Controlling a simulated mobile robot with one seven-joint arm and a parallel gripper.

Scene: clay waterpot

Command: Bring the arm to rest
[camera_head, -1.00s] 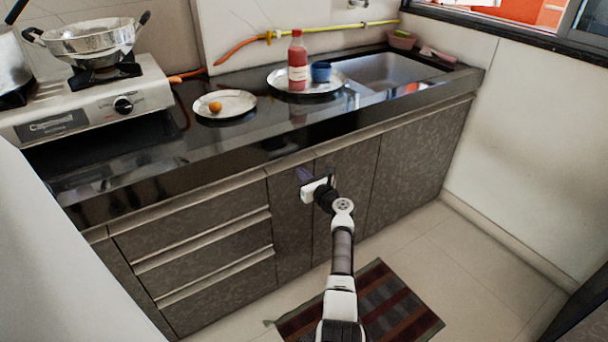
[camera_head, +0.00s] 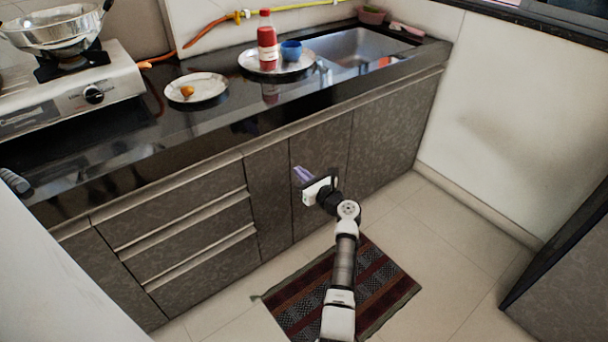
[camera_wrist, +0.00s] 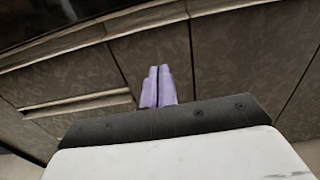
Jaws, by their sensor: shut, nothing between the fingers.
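My gripper (camera_head: 302,174) is in front of the lower cabinet doors, below the counter edge. Its two purple fingers are together and hold nothing. The fingers also show in the wrist view (camera_wrist: 158,84), pointing toward the cabinet front, side by side. My arm reaches up from the bottom of the head view, over the striped rug.
A black counter (camera_head: 130,150) carries a stove (camera_head: 75,92), a plate (camera_head: 205,88) with a small orange item, and a tray (camera_head: 298,72) with a red bottle (camera_head: 267,48) and blue cup (camera_head: 291,51). A sink is beyond. A rug (camera_head: 385,285) lies on the open floor.

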